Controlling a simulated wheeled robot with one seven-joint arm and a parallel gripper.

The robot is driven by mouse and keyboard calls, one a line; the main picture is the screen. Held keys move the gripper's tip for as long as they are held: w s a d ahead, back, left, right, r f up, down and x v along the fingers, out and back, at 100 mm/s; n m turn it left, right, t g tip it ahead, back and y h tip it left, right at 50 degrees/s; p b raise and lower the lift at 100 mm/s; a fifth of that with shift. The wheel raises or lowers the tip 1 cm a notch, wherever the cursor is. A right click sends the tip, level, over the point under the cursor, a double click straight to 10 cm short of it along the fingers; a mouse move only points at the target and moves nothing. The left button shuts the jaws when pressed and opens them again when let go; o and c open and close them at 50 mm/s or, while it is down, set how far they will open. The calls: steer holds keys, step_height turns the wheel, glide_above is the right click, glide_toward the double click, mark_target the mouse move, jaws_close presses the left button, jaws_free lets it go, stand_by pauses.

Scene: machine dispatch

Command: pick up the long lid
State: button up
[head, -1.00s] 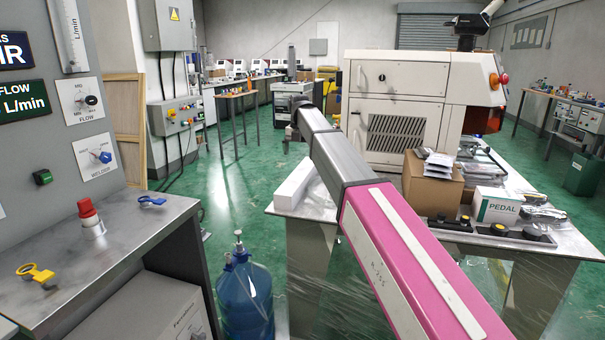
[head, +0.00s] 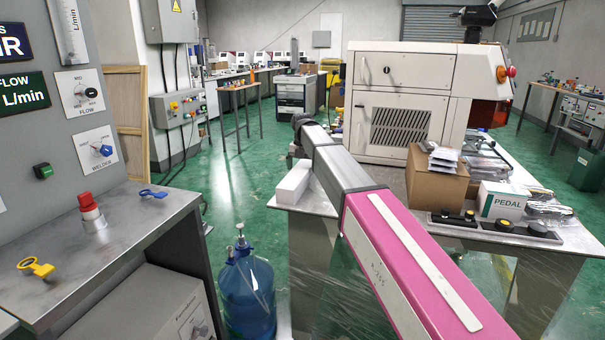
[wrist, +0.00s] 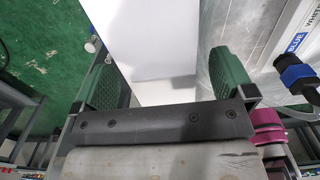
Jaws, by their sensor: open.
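The long lid appears to be the long white block (head: 293,184) lying on the near left edge of the metal table in the head view. In the wrist view a plain white surface (wrist: 155,45), apparently the same thing, runs between the two green finger pads. My gripper (wrist: 168,72) is open, with one pad on each side of the white piece. I cannot tell whether the pads touch it. In the head view my arm hides most of the gripper.
The table (head: 470,238) also holds a cardboard box (head: 435,178), a PEDAL box (head: 501,202) and a dark knobbed pedal unit. A large cream machine (head: 400,100) stands behind. A blue water bottle (head: 246,290) stands on the floor left of the table.

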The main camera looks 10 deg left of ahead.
steer(key=shift+f, duration=0.65)
steer(key=c, duration=1)
steer(key=shift+r, duration=0.1)
